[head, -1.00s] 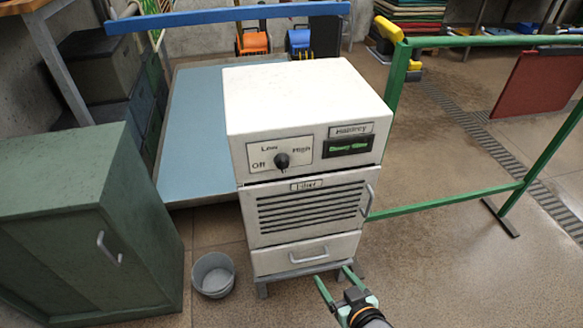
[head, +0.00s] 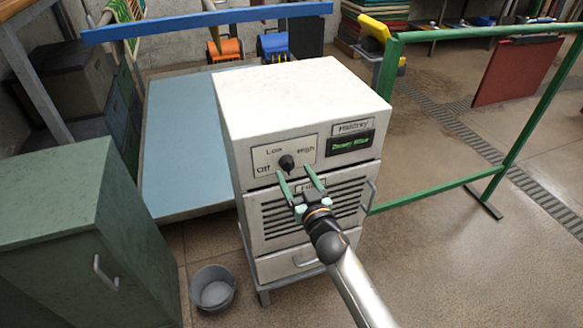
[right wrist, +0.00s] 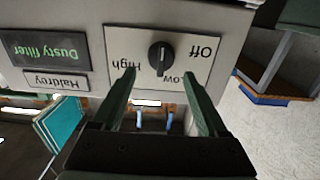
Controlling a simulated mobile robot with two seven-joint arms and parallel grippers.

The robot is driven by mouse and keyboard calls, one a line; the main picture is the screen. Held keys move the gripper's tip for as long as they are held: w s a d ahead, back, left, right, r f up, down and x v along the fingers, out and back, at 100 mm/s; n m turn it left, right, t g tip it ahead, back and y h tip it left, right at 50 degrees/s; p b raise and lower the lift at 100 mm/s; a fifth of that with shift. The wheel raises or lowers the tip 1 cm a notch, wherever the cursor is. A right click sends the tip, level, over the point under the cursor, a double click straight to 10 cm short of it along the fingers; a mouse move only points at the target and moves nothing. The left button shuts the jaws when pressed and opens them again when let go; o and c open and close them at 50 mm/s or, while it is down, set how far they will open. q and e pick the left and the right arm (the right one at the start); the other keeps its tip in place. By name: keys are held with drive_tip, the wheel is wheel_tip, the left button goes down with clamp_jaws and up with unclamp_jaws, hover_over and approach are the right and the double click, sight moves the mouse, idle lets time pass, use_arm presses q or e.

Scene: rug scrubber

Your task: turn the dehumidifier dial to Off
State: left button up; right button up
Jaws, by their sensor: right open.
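The dehumidifier (head: 290,95) is a white cabinet with a black round dial (head: 287,162) on a plate marked Off, Low and High. In the right wrist view the plate is upside down, and the dial (right wrist: 160,57) has a raised bar standing about upright; I cannot tell which label it points at. My right gripper (head: 295,172) is open, its two green fingers reaching up toward the dial from just below. In the right wrist view the fingertips (right wrist: 160,75) are spread to either side of the dial, apparently not touching it. My left gripper is out of view.
A small display (head: 350,143) reading "Dusty filter" sits right of the dial. A vented filter panel (head: 275,222) with a side handle is below. A green cabinet (head: 70,230) and grey bucket (head: 213,290) stand at left. A green rail (head: 430,195) runs at right.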

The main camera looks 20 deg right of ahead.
sight(290, 167)
drive_tip(key=shift+w, duration=1.6)
drive_tip(key=shift+c, duration=0.4)
drive_tip(key=shift+a, duration=0.1)
clamp_jaws()
